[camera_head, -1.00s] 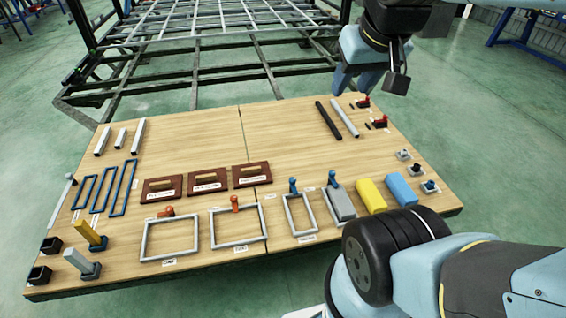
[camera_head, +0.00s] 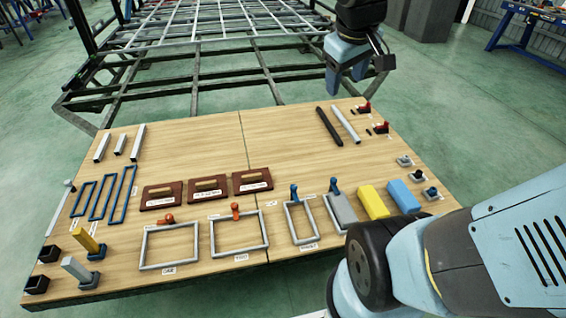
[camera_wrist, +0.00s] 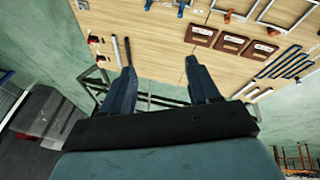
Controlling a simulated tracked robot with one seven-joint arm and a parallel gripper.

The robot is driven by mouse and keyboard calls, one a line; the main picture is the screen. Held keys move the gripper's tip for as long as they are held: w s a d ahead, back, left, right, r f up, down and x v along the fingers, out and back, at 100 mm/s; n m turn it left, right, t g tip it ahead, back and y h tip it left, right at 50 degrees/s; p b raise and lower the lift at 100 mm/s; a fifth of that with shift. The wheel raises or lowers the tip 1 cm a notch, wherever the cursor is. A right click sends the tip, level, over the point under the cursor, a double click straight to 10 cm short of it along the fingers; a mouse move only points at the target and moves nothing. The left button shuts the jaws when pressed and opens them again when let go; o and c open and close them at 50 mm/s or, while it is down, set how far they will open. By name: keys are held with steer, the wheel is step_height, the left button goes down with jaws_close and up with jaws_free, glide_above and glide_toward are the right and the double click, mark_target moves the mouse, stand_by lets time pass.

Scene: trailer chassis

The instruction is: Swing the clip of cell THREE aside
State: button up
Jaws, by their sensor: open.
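Several pale rectangular frames stand in a row along the front edge of the wooden board (camera_head: 190,145). The third frame from the left (camera_head: 290,222) has a blue clip (camera_head: 294,192) upright at its back edge. The frame to its right holds a grey block (camera_head: 342,211) and has another blue clip (camera_head: 333,186). The two frames on the left have orange clips (camera_head: 166,219) (camera_head: 236,211). The label cards are too small to read surely. My gripper (camera_head: 346,88) is open and empty, high beyond the board's far right edge. The wrist view shows its two fingers (camera_wrist: 160,72) apart.
Brown handled plates (camera_head: 207,189) lie behind the frames. A yellow block (camera_head: 373,202) and a blue block (camera_head: 404,196) lie to the right. Dark and grey bars (camera_head: 329,126) lie near the far right. A metal chassis frame (camera_head: 190,75) stands behind the board.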

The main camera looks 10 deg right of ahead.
steer(key=w+d+f+n+g+h, duration=0.1)
steer(key=w+f+n, duration=0.25)
steer(key=w, duration=0.25)
steer(key=w+d+f+n+g, duration=0.1)
steer(key=w+f+n, duration=0.25)
steer(key=w, duration=0.35)
steer(key=n+g+y, duration=0.2)
steer(key=n+y, duration=0.1)
steer(key=n, duration=1.3)
glide_above(294, 186)
step_height(294, 186, down, 42)
step_height(294, 186, down, 14)
steer(key=shift+s+a+r, duration=0.1)
